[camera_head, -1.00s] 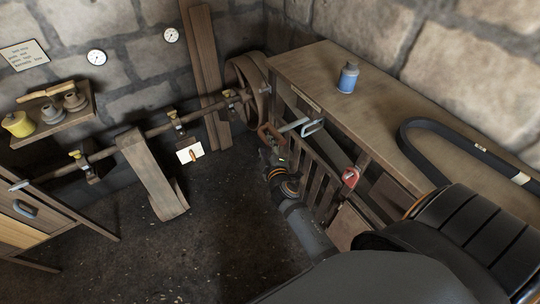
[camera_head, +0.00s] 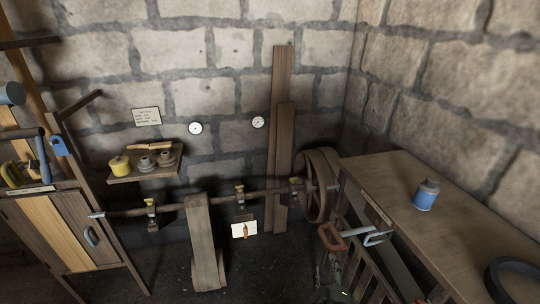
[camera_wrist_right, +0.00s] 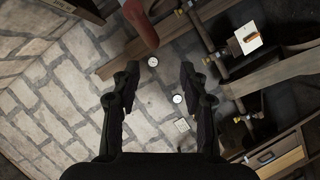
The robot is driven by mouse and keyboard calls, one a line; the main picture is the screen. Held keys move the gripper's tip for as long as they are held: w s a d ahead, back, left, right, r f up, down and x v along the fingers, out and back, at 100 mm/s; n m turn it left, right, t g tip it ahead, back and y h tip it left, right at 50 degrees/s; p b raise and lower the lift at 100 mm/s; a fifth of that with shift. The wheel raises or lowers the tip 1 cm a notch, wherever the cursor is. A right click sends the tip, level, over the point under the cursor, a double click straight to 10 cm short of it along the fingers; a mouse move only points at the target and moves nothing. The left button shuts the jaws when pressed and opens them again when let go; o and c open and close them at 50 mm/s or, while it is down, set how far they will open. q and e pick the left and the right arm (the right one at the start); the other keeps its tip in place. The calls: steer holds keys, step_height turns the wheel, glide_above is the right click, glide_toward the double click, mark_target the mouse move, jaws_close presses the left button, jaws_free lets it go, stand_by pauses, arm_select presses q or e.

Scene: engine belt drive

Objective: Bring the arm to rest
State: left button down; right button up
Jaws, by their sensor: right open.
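My right gripper (camera_head: 331,268) shows small and dark at the bottom of the head view, just below a rusty red loop (camera_head: 330,238) at the bench's near left end. In the right wrist view the two fingers of my right gripper (camera_wrist_right: 160,72) stand wide apart, with nothing between them. A red-brown rounded piece (camera_wrist_right: 142,24) shows beyond the fingertips there; I cannot tell whether it is the same loop. The rest of the right arm is cut off by the lower edge of the head view. My left gripper is in neither view.
The wooden bench (camera_head: 400,172) stands at right with a blue can (camera_head: 425,195) and part of a black belt (camera_head: 515,280) on it. A line shaft (camera_head: 270,192) with a large wheel (camera_head: 318,185) and a hanging flat belt (camera_head: 205,240) runs along the wall. A cabinet (camera_head: 65,232) stands left.

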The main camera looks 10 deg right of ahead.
steer(key=s+a+f+m+g+y, duration=0.15)
steer(key=s+f+g, duration=0.35)
steer(key=f, duration=1)
steer(key=s+f+m+g+y, duration=0.15)
steer(key=s+f, duration=0.55)
steer(key=f, duration=0.8)
steer(key=s+d+f+m+g, duration=0.2)
steer(key=s+f, duration=0.5)
steer(key=s, duration=0.5)
steer(key=s+d+f+m+g, duration=0.3)
steer(key=s+f+g, duration=0.2)
steer(key=s, duration=0.8)
step_height(320, 180, down, 2)
steer(key=shift+d+f+m, duration=0.2)
steer(key=shift+d+m, duration=0.1)
